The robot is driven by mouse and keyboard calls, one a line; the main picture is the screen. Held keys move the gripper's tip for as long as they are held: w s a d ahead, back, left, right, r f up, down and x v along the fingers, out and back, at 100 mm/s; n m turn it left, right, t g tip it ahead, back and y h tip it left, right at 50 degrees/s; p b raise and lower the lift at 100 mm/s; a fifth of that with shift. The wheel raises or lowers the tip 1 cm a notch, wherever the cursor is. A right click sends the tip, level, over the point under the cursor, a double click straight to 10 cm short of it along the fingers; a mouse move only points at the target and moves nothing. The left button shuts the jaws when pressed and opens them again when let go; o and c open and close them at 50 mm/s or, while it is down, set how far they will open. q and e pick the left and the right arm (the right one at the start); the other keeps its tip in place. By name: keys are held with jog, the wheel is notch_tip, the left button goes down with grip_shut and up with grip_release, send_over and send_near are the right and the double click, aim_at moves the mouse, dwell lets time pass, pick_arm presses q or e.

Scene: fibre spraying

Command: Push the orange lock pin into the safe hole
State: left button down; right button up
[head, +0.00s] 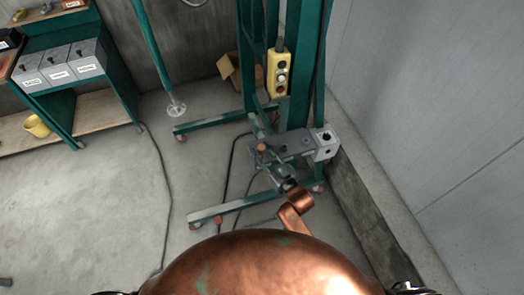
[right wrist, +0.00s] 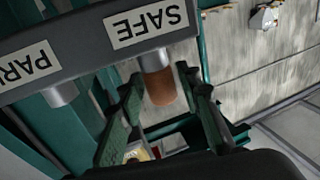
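The orange lock pin (right wrist: 160,88) sticks out of a grey collar below the SAFE label (right wrist: 146,22) on a dark bar (right wrist: 85,45) in the right wrist view. The pin's orange end also shows in the head view (head: 262,147). My right gripper (right wrist: 163,95) has one finger on each side of the pin, with narrow gaps visible, so it looks open around it. In the head view the right gripper (head: 264,160) is at the bar's left end. How deep the pin sits is hidden. My left gripper is out of view.
A second grey collar (right wrist: 62,93) sits by the partly cut-off PARK label (right wrist: 28,63). A green mast (head: 300,70) carries a yellow control box (head: 278,74). Cables lie on the floor. A grey wall (head: 430,90) stands at right; a green bench (head: 65,75) is at left.

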jog(key=shift+o, duration=1.1)
jog(key=v, duration=1.2)
jog(key=shift+f, duration=0.1)
